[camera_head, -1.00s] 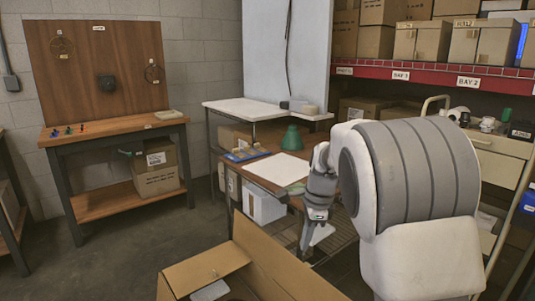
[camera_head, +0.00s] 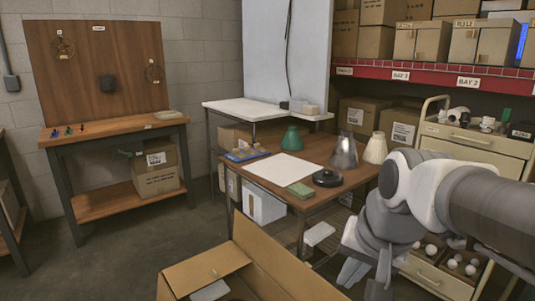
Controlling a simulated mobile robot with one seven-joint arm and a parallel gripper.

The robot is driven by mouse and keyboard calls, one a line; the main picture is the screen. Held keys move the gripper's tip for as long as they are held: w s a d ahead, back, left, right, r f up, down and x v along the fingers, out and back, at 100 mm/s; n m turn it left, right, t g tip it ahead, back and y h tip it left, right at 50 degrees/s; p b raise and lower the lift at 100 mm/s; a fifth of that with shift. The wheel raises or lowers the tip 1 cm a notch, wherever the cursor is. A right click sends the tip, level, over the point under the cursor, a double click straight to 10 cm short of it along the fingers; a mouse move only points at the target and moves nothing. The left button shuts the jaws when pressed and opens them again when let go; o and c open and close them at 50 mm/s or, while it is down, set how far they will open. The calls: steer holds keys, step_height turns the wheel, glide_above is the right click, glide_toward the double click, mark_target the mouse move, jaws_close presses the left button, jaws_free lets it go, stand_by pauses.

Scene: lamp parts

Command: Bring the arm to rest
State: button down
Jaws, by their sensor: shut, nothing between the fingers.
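My gripper (camera_head: 353,271) is at the lower right in the head view, in front of the wooden table and below its top. It is shut and empty, pointing downward, partly hidden by my wrist. On the wooden table (camera_head: 318,150) stand a green lamp shade (camera_head: 292,140), a clear grey shade (camera_head: 344,153) and a cream shade (camera_head: 375,149). A round black lamp base (camera_head: 327,179) lies near the table's right front edge. A small green block (camera_head: 300,190) lies beside a white mat (camera_head: 281,172). My gripper is apart from all of these.
An open cardboard box (camera_head: 235,265) stands in the foreground, left of my gripper. A drawer cabinet (camera_head: 480,145) with small white parts stands behind my arm. A workbench (camera_head: 115,125) is at the far left.

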steer(key=s+d+f+n+t+h, duration=0.1)
steer(key=s+f+n, duration=0.1)
steer(key=s+n, duration=0.35)
step_height(320, 180, up, 24)
steer(key=s+p, duration=0.2)
steer(key=p, duration=2.1)
steer(key=shift+m+p, duration=0.35)
steer(key=shift+p, duration=0.05)
steer(key=shift+f, duration=0.1)
